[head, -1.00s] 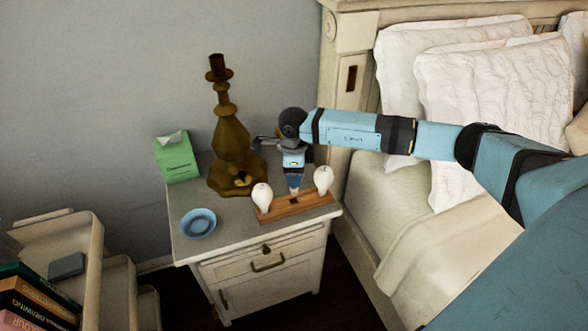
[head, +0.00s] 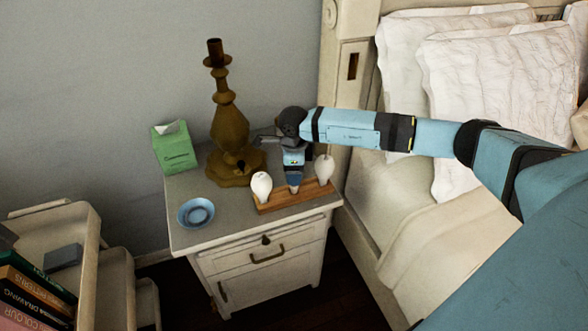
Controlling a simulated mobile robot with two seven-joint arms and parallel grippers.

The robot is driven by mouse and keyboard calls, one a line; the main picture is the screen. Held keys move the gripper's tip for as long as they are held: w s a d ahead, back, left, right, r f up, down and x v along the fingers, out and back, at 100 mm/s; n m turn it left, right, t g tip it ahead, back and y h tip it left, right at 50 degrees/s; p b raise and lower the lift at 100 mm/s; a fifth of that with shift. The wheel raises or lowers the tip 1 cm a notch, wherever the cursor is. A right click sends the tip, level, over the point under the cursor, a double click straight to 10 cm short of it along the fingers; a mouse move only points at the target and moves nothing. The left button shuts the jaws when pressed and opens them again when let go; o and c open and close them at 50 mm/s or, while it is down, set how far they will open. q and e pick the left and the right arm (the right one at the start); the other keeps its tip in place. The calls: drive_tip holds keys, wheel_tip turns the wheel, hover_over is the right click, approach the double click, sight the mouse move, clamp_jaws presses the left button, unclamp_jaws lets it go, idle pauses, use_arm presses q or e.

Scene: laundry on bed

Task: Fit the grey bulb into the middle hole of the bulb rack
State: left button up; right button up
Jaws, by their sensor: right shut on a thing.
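The wooden bulb rack (head: 268,208) lies on the nightstand. A white bulb (head: 261,187) stands upright in its left hole and another white bulb (head: 324,168) in its right hole. My right gripper (head: 294,178) points down over the middle of the rack, between the two white bulbs. It is shut on the grey bulb (head: 295,189), of which only a small greyish part shows low between the fingers. The middle hole is hidden behind the gripper and bulb, so I cannot tell whether the bulb's base is in it. My left gripper is out of view.
A brown candlestick (head: 229,128) stands close behind the gripper. A green tissue box (head: 175,148) and a blue bowl (head: 196,213) stand on the left of the nightstand (head: 228,228). The bed (head: 392,200) is at right, a shelf with books (head: 36,288) at lower left.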

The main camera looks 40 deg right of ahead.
drive_tip(key=shift+f, duration=0.3)
drive_tip(key=shift+f+b, duration=0.45)
idle(0.4)
drive_tip(key=o, duration=1)
